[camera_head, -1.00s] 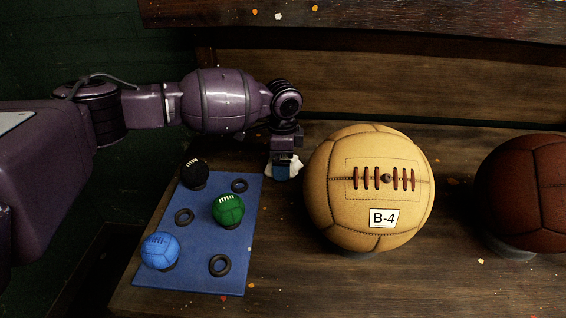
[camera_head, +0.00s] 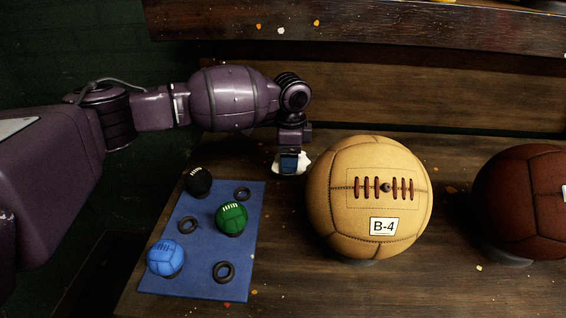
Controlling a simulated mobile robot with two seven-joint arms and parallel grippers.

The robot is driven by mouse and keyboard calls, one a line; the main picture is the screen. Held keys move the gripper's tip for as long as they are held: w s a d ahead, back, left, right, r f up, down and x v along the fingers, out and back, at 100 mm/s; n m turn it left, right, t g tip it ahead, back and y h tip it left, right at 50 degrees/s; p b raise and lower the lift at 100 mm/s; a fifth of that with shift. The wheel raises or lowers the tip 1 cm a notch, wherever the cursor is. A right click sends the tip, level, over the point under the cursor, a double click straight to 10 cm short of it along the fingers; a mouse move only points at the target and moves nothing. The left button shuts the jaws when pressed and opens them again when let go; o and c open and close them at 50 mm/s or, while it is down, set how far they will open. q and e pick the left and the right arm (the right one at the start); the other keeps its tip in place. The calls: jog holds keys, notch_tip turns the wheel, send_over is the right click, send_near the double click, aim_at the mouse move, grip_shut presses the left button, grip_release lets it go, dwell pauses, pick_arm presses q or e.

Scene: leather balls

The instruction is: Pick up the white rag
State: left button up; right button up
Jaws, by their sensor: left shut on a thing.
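The white rag (camera_head: 303,162) shows as a small white bunch in the head view, just behind the blue mat and left of the tan ball. My left gripper (camera_head: 289,162) points down and is shut on the rag. The gripper hides much of the rag. I cannot tell whether the rag touches the bench top. My right gripper is not in view.
A blue mat (camera_head: 208,285) bears a black ball (camera_head: 198,181), a green ball (camera_head: 232,218), a blue ball (camera_head: 164,258) and several dark rings. A large tan ball (camera_head: 345,215) labelled B-4 stands close right; a brown ball (camera_head: 520,200) is farther right. A wooden ledge (camera_head: 400,28) is behind.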

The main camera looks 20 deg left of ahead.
pick_arm(q)
jog(key=w+d, duration=0.1)
jog(key=d, duration=0.4)
jog(key=w+d+b, duration=0.1)
jog(key=w+d, duration=0.1)
jog(key=d, duration=0.3)
jog(key=w+d, duration=0.1)
jog(key=d, duration=0.5)
jog(key=shift+w+f, duration=0.3)
jog(key=shift+w, duration=0.05)
